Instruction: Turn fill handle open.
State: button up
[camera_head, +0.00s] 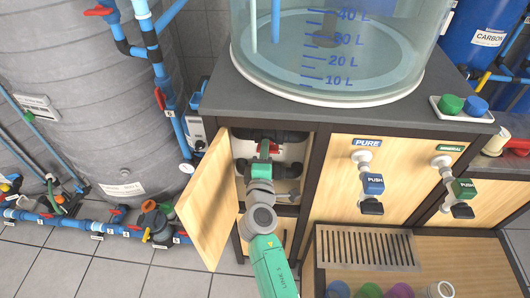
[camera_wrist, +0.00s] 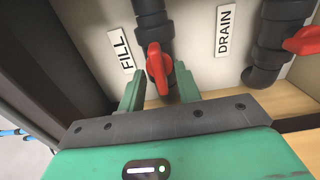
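The red fill handle (camera_wrist: 159,68) sits on a dark vertical pipe beside the FILL label (camera_wrist: 121,51) in the wrist view. My gripper (camera_wrist: 160,88) is open, with one green finger to the left of the handle and one to the right. The handle is between or just beyond the fingertips; no clear contact shows. In the head view my gripper (camera_head: 265,158) reaches into the open cabinet under the counter and hides most of the fill handle.
A second red handle (camera_wrist: 302,41) is on the drain pipe to the right, near the DRAIN label (camera_wrist: 227,31). The open wooden cabinet door (camera_head: 207,200) stands left of my arm. The cabinet's side walls are close. A clear tank (camera_head: 340,60) stands on the counter above.

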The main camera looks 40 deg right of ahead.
jog(key=p+v, duration=0.2)
jog(key=v, duration=0.5)
jog(key=shift+s+a, duration=0.2)
jog(key=shift+a, duration=0.1)
jog(key=w+a+r+m+t+y+p, duration=0.1)
jog(key=a+r+m+t, duration=0.45)
jog(key=r, duration=0.95)
jog(key=a+r+m+y+p, duration=0.1)
jog(key=a+r+m+y, duration=0.15)
jog(key=a+r, duration=0.9)
jog(key=s+a+r+m+t+y+p, duration=0.1)
jog(key=s+a+r+t+y, duration=0.35)
jog(key=r, duration=0.75)
jog(key=s+a+r+t+y+p, duration=0.15)
jog(key=s+a+r+y, duration=0.35)
jog(key=s+a+r, duration=0.55)
notch_tip(320, 180, up, 40)
jog(key=w+d+p, duration=0.1)
jog(key=w+p, duration=0.1)
jog(key=p, duration=3.5)
jog(key=shift+w+d+f+t, duration=0.15)
jog(key=shift+w+f+t, duration=0.05)
jog(key=shift+w+t, duration=0.2)
